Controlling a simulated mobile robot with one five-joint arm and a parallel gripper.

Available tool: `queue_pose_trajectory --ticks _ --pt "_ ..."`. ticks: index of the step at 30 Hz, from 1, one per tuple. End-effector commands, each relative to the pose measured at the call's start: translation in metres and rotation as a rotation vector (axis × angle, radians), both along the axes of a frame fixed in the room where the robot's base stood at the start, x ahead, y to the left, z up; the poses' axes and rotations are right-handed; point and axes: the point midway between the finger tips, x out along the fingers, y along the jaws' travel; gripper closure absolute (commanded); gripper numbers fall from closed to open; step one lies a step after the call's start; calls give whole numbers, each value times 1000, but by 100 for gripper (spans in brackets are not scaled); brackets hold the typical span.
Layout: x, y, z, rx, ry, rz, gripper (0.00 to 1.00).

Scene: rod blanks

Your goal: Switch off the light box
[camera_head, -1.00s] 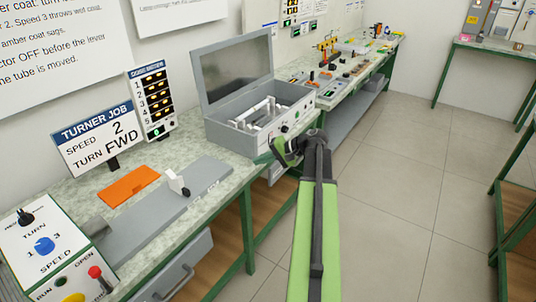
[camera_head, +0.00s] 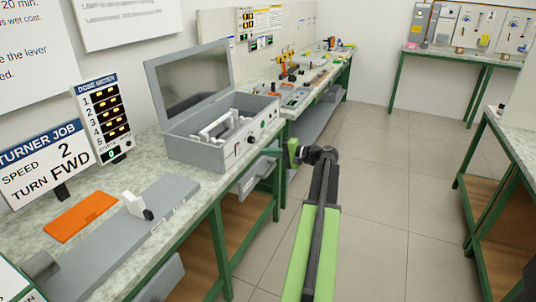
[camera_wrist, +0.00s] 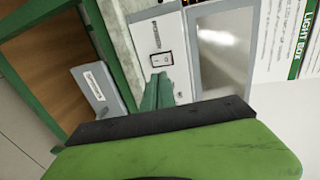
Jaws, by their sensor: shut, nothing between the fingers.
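A white panel with a black-framed rocker switch (camera_wrist: 162,59) and a small label shows in the wrist view. Beside it is a grey-framed glossy pane (camera_wrist: 225,45), and to the right a wall sign reads LIGHT BOX (camera_wrist: 306,45). I cannot tell the switch's position or whether a lamp is lit. My gripper (camera_wrist: 158,92) is shut and empty, its dark green tips just below the switch in the picture; contact cannot be told.
An orange plate (camera_head: 80,216) and a grey slab with a white lever (camera_head: 137,205) lie on the near bench. A second bench (camera_head: 300,85) with small tools continues behind the box. Another bench (camera_head: 515,150) stands at right. The tiled floor (camera_head: 375,190) between is clear.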

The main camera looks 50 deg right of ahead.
Motion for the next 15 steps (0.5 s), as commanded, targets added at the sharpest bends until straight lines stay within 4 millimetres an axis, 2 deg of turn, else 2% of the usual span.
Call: queue_pose_trajectory --ticks 1,7,9,15 --pt "12 3 -5 0 0 4 100" --pt "54 13 -13 0 0 4 100" --pt "66 16 -9 0 0 3 100" --pt "89 22 -6 -1 0 2 100"
